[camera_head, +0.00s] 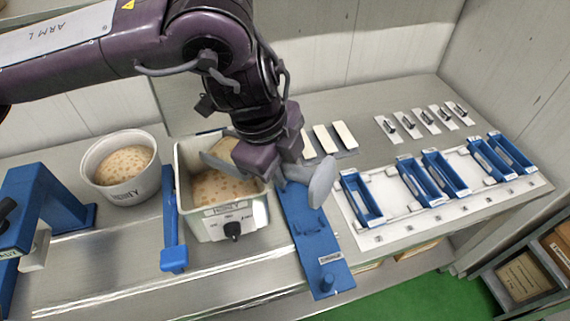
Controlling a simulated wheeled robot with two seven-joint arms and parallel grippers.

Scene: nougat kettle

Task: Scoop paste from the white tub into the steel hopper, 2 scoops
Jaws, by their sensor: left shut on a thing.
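The round white tub (104,178) stands at the left and holds tan paste with darker bits. The steel hopper (182,160) is the square container right of it, with a black knob on its front; similar paste lies inside. My left gripper (276,172) is above the hopper's right side, shut on a grey scoop (322,182). A rounded grey end of the scoop sticks out to the right, past the hopper's rim. A grey edge also shows left of the gripper, over the hopper. The gripper hides much of the scoop, and I cannot tell whether it carries paste. My right gripper is not in view.
A blue stand (28,200) is at the far left. A blue bar (171,225) and a blue plate (318,250) flank the hopper. A white board (400,225) with several blue frames lies at the right. White strips and small clipped plates lie behind.

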